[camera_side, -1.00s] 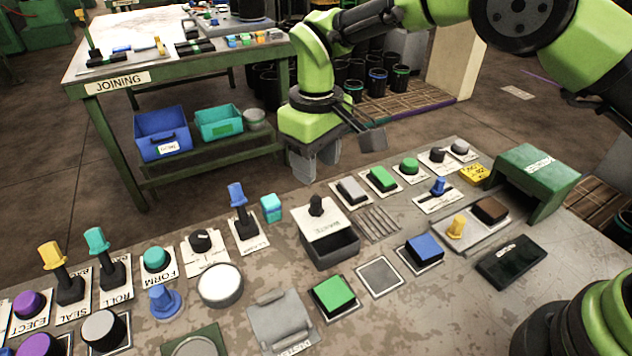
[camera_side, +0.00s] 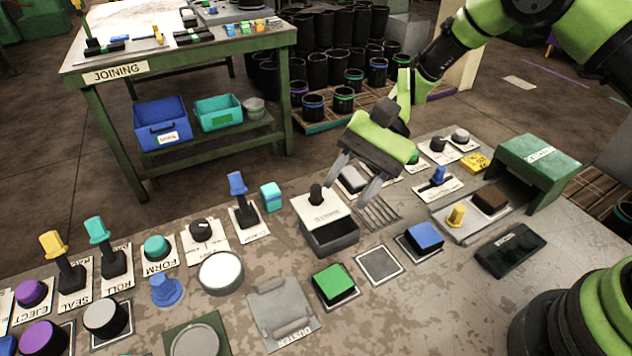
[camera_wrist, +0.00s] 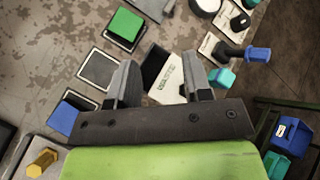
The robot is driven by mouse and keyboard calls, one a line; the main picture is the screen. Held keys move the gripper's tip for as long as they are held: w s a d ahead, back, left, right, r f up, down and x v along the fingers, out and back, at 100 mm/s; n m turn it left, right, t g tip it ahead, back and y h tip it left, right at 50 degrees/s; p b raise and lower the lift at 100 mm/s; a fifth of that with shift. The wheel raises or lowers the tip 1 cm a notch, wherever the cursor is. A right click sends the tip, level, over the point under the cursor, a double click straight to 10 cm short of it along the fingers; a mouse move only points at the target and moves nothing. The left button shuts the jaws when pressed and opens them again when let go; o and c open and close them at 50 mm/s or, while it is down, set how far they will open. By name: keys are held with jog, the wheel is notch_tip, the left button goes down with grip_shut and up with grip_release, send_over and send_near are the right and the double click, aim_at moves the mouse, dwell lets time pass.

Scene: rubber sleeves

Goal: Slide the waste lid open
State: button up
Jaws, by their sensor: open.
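The waste lid (camera_side: 314,211) is a pale plate with a black knob (camera_side: 316,192) standing on it. It covers the back part of a dark grey box (camera_side: 333,240), and the box's front part shows dark and uncovered. My gripper (camera_side: 347,192) is open and empty, tilted, just right of the knob and above the box. In the wrist view, the lid (camera_wrist: 171,84) and the dark opening (camera_wrist: 155,64) show between my two spread fingers (camera_wrist: 158,62). The knob cannot be made out there. I cannot tell whether a finger touches the lid.
A slotted grate (camera_side: 377,213) lies right of the box. A green block (camera_side: 334,282) and a blue block (camera_side: 424,236) stand in front. A blue-topped lever (camera_side: 238,190) and a teal block (camera_side: 271,195) stand to the left. A green arch (camera_side: 540,165) is at the right.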

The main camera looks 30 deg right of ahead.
aim_at(318, 186)
jog(key=w+d+f+m+t+y, duration=0.25)
jog(key=d+m+t, duration=0.5)
jog(key=m, duration=0.65)
jog(key=shift+t, duration=0.45)
jog(key=x, duration=0.3)
jog(key=r+x, duration=0.1)
jog(key=x, duration=0.6)
jog(key=shift+w+a+r, duration=0.1)
jog(key=shift+a+r, duration=0.1)
jog(key=shift+a, duration=0.4)
jog(key=shift+w, duration=0.1)
grip_shut()
